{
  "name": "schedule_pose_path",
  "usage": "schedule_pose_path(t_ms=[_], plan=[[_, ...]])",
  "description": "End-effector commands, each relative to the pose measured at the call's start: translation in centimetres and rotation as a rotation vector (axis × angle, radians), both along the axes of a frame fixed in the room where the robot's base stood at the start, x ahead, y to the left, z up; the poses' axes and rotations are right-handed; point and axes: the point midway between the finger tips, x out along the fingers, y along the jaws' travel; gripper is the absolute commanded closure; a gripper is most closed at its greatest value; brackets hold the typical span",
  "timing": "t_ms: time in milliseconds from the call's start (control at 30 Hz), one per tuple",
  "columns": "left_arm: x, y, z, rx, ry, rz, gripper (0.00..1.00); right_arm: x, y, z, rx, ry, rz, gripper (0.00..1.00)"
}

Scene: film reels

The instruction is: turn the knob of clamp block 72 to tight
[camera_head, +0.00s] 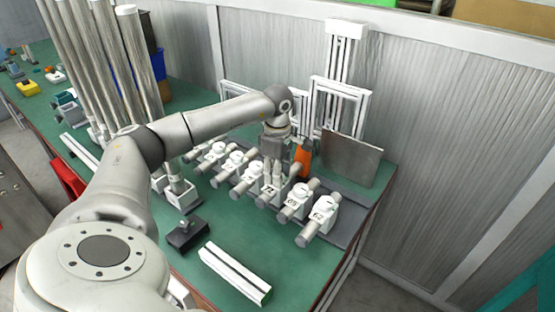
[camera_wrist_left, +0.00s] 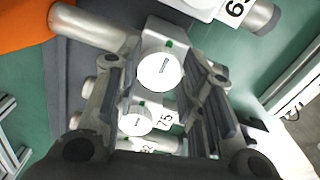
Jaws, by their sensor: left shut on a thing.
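Clamp block 72 (camera_head: 267,192) stands in a row of white clamp blocks on the green table, with a grey cylinder through it. In the left wrist view its round white knob (camera_wrist_left: 158,74) lies between my fingers. A dark line on the knob slants up and right, roughly toward a green mark (camera_wrist_left: 169,44) on the block. My left gripper (camera_head: 272,178) points down at this block and is shut on the knob; it also shows in the left wrist view (camera_wrist_left: 163,78). The fingers hide the block's number in the wrist view. My right gripper is out of view.
An orange object (camera_head: 302,158) and a grey plate (camera_head: 350,158) stand behind. A white rail (camera_head: 235,271) lies in front.

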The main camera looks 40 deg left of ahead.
Motion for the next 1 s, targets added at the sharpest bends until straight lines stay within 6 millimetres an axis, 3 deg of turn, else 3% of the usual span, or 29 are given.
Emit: schedule_pose_path(t_ms=[133,167,300,667,767,1000], plan=[[0.1,0.1,0.2,0.002,-0.006,0.000,0.88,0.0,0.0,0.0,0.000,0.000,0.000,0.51],[0.1,0.1,0.2,0.003,-0.006,0.000,0.60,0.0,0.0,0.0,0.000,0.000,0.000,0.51],[0.1,0.1,0.2,0.002,-0.005,0.001,0.42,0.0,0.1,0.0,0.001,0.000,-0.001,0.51],[0.1,0.0,0.3,0.001,-0.003,0.001,0.42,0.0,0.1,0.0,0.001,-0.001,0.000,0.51],[0.1,0.0,1.2,0.001,-0.003,0.001,0.42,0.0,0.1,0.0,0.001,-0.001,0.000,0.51],[0.2,0.1,6.2,0.001,-0.007,0.001,0.42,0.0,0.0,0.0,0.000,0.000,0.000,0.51]])
